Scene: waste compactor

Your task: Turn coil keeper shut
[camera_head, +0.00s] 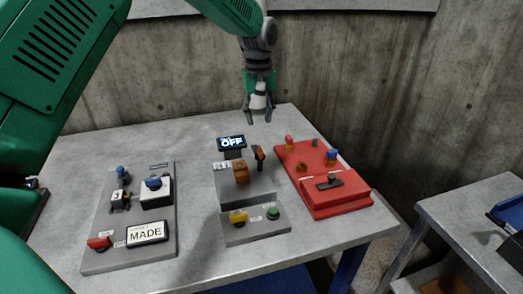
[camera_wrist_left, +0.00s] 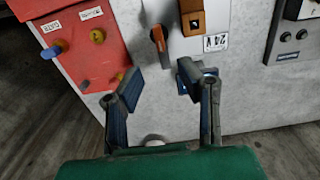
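The middle grey panel holds an orange block (camera_head: 241,172) and, beside it, a small dark-based lever with an orange handle (camera_head: 259,154). No readable label says which one is the coil keeper. In the left wrist view, the orange handle (camera_wrist_left: 158,38) stands beside the orange block (camera_wrist_left: 192,17) and a "24V" label (camera_wrist_left: 215,43). My left gripper (camera_head: 259,120) is above the table's far edge, behind the panel, pointing down. In the left wrist view its fingers (camera_wrist_left: 158,82) are spread and empty, apart from the handle. My right gripper is not in view.
A display reading "OFF" (camera_head: 232,142) stands behind the orange block. Yellow (camera_head: 238,217) and green (camera_head: 273,213) buttons are in front. A red panel (camera_head: 338,201) is at right, and a grey panel with a "MADE" sign (camera_head: 147,234) at left. A concrete wall (camera_head: 340,70) is behind.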

